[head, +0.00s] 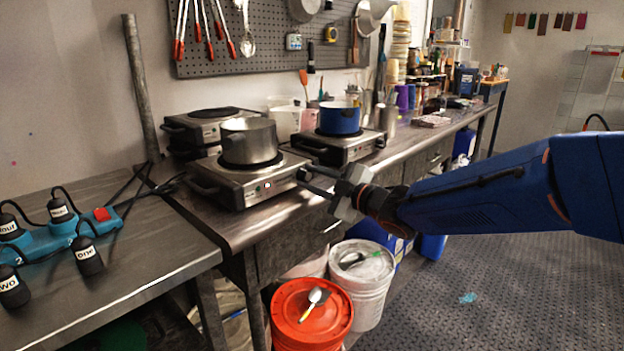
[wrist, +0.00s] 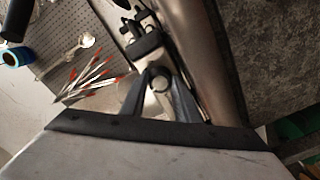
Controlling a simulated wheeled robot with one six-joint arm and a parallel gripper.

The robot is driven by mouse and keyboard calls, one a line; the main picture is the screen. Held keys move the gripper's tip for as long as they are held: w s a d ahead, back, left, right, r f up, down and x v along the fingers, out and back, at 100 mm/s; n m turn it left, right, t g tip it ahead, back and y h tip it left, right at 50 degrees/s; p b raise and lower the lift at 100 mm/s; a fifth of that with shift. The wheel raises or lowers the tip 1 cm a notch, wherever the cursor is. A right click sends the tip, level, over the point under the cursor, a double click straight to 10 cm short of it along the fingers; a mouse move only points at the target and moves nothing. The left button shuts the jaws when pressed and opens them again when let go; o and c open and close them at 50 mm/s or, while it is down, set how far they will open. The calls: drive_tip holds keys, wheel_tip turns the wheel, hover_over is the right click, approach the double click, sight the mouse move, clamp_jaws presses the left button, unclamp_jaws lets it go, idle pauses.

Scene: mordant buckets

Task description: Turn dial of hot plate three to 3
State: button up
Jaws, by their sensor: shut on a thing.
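The nearest hot plate (head: 238,187) stands at the front of the steel bench with a steel pot (head: 249,141) on it. My gripper (head: 306,180) reaches in from the right to this hot plate's front right corner. Its fingers hide the dial there in the head view. In the wrist view my gripper (wrist: 161,98) is shut on a small round dial (wrist: 160,85). The dial's setting and the hot plate's number cannot be read. A lit indicator shows on the hot plate's front.
Another hot plate (head: 344,146) with a blue pot (head: 339,118) stands behind. More hot plates (head: 198,131) are stacked at the back left. A power strip (head: 50,240) with labelled plugs lies on the left table. Orange (head: 290,310) and white (head: 366,300) buckets stand below the bench.

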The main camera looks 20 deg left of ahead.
drive_tip(key=m, duration=0.7)
drive_tip(key=shift+f, duration=0.15)
idle(0.4)
drive_tip(key=o, duration=0.8)
drive_tip(key=shift+c, duration=0.2)
drive_tip(key=shift+d, duration=0.1)
drive_tip(key=v, duration=1.7)
drive_tip(key=shift+s+d, duration=0.1)
drive_tip(key=shift+d, duration=0.05)
